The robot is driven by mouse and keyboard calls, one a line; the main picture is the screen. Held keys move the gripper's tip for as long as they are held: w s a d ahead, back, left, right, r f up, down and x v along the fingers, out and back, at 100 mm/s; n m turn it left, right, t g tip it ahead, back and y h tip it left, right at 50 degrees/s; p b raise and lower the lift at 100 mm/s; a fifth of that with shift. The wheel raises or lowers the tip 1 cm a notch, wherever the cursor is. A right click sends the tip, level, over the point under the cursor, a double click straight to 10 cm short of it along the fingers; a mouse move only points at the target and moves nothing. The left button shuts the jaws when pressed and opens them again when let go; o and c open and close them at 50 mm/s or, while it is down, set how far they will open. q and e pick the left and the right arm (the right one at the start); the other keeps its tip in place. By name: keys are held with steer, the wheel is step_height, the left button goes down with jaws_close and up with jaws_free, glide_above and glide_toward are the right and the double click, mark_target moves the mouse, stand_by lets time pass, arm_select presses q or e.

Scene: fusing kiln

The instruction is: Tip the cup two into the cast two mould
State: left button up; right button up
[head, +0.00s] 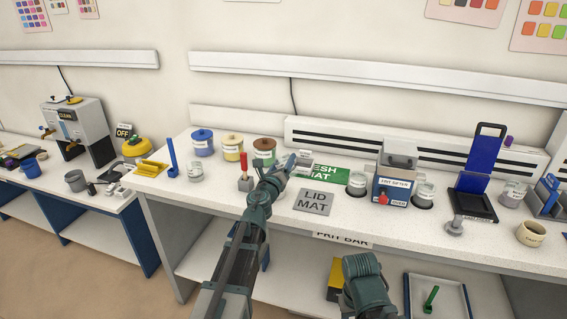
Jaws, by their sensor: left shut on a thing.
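My left gripper (287,168) reaches over the middle of the frit bar counter. It is shut on a small pale grey thing (305,157), mostly hidden by the jaws; I cannot tell whether this is cup two. My right arm shows at the bottom centre, but its gripper is not visible. I cannot make out the cast two mould.
A green mat (338,174) and a grey lid mat (314,202) lie near the gripper. The blue-fronted dispenser (393,187) and upright blue panel (482,155) stand to the right.

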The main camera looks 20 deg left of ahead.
arm_select(q)
steer(key=m, duration=0.1)
steer(key=r+m+p, duration=0.1)
steer(key=m, duration=0.1)
steer(key=shift+a, duration=0.15)
steer(key=m, duration=0.3)
steer(key=shift+a+r+p, duration=0.1)
steer(key=shift+r+p, duration=0.05)
steer(key=shift+p, duration=0.15)
steer(key=shift+s, duration=0.1)
